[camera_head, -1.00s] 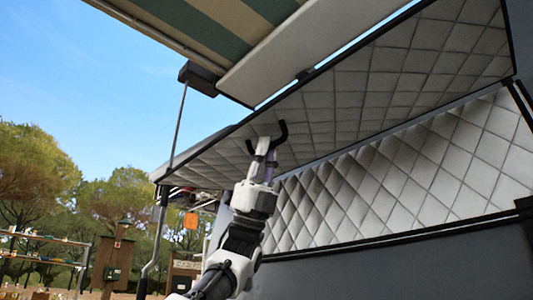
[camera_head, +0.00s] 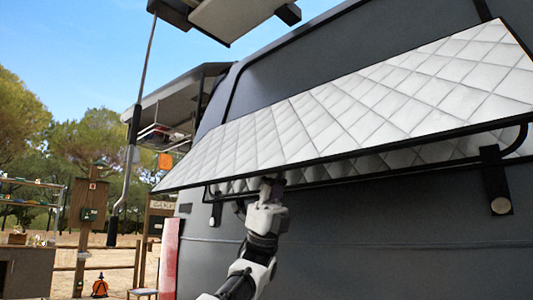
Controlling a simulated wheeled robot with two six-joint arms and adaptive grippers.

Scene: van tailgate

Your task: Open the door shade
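The door shade (camera_head: 370,108) is a pale quilted panel with a dark frame on the side of the dark grey van. It stands out from the wall at a slant, its long dark edge running from lower left to upper right. More quilted surface shows in the gap under that edge. My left gripper (camera_head: 270,187) is at this lower edge, left of its middle, with its arm rising from below. Its fingertips are dark and partly lost against the edge, so I cannot tell whether they are open or touching. My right gripper is out of view.
A dark bracket (camera_head: 496,180) is on the van wall at right. A pole (camera_head: 136,125) hangs at left below an overhead awning part (camera_head: 235,15). A raised tailgate (camera_head: 178,105) juts out behind the shade. Wooden posts, shelves and a cone (camera_head: 100,286) stand at far left.

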